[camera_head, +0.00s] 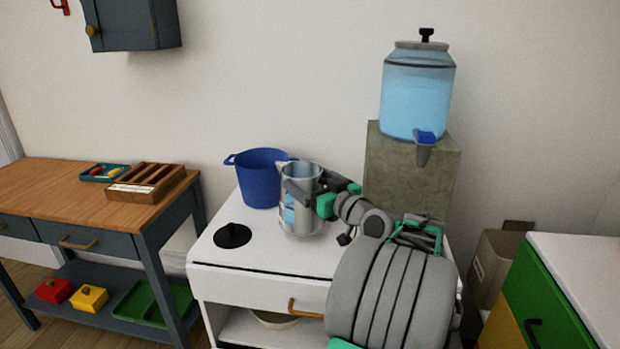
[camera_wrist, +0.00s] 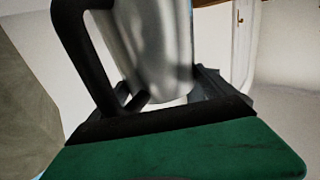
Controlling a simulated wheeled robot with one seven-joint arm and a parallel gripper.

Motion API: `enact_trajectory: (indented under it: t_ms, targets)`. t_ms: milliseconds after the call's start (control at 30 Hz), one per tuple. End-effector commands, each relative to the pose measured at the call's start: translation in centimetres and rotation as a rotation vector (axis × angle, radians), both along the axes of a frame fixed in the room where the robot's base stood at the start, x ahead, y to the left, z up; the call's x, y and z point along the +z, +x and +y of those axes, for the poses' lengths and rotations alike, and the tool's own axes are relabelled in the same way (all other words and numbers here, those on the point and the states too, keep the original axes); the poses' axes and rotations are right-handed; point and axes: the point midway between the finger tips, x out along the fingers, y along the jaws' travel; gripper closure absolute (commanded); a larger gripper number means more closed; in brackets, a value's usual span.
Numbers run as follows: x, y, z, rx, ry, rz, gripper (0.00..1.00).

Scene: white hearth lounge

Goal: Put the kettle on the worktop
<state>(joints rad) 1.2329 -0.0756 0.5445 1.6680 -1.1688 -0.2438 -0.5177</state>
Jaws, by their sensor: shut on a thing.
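The kettle (camera_head: 301,222) is a silver jug with a blue window, upright over the middle of the white cabinet top. I cannot tell whether its base touches that top. My gripper (camera_head: 318,194) reaches it from the right and is shut on it. In the wrist view the kettle's silver body (camera_wrist: 155,45) and black handle (camera_wrist: 80,45) are close to my dark fingers. The fingers partly hide the handle's lower end. A wooden worktop (camera_head: 50,185) on a grey-blue table stands at the left, apart from the white cabinet.
A blue pot (camera_head: 262,182) stands just behind the kettle. A black disc (camera_head: 232,235) lies left of it on the white cabinet top (camera_head: 260,254). A water dispenser (camera_head: 417,95) stands on a stone block (camera_head: 395,165). A slotted wooden box (camera_head: 146,183) and a teal tray (camera_head: 104,173) occupy the worktop's right part.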

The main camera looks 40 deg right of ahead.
Motion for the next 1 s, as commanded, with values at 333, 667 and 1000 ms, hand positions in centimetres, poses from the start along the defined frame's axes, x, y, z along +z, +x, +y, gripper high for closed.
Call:
enact_trajectory:
  t_ms: [333, 667, 1000]
  targets:
    - [-3.1, 0.3, -0.3, 0.0, -0.006, -0.007, 0.79]
    - [-3.8, 0.3, -0.3, 0.0, 0.001, 0.001, 0.03]
    - [-3.4, 0.1, -0.3, -0.001, 0.001, 0.001, 0.0]
